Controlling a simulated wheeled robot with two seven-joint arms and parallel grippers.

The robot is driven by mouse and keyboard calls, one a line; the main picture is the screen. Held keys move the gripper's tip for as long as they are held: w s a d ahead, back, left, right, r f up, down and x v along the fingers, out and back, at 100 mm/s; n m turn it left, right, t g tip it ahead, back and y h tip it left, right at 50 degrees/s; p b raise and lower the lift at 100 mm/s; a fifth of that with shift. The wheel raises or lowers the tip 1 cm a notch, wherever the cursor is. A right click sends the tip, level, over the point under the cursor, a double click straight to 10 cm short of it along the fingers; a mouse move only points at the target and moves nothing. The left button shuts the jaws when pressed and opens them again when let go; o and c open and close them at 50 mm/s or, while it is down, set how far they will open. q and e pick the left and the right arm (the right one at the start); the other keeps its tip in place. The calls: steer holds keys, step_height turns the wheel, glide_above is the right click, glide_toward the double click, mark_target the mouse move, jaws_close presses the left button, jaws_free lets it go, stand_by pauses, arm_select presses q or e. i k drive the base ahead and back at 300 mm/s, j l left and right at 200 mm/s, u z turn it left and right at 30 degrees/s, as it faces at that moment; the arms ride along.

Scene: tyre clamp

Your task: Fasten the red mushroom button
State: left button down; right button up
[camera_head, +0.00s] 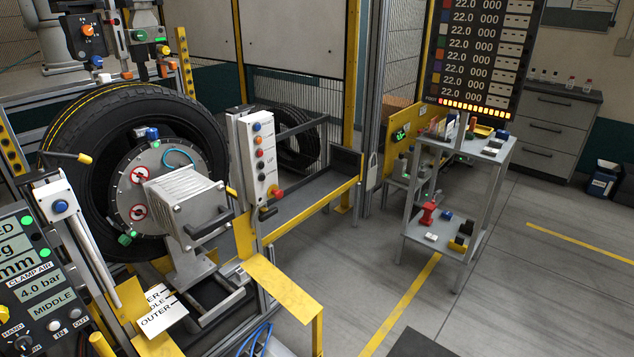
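A red mushroom button (277,192) with a yellow collar sits low on the right side of a white control box (258,155). The box stands upright at the centre left, and its front carries a column of coloured buttons. A dark handle (268,212) sticks out just below the red button. From this distance I cannot tell whether the button is seated tightly or loose. Neither of my grippers shows in the head view.
A tyre (70,130) is mounted left of the box, with a grey metal unit (185,200) before it. A yellow bracket (280,285) stands below the box. A grey shelf cart (410,225) holds small items at right. Open floor lies between.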

mark_target(279, 193)
steer(key=i+z, duration=0.25)
steer(key=i, duration=0.35)
steer(key=i+j+z, duration=0.25)
steer(key=i, duration=0.4)
steer(key=l, duration=0.1)
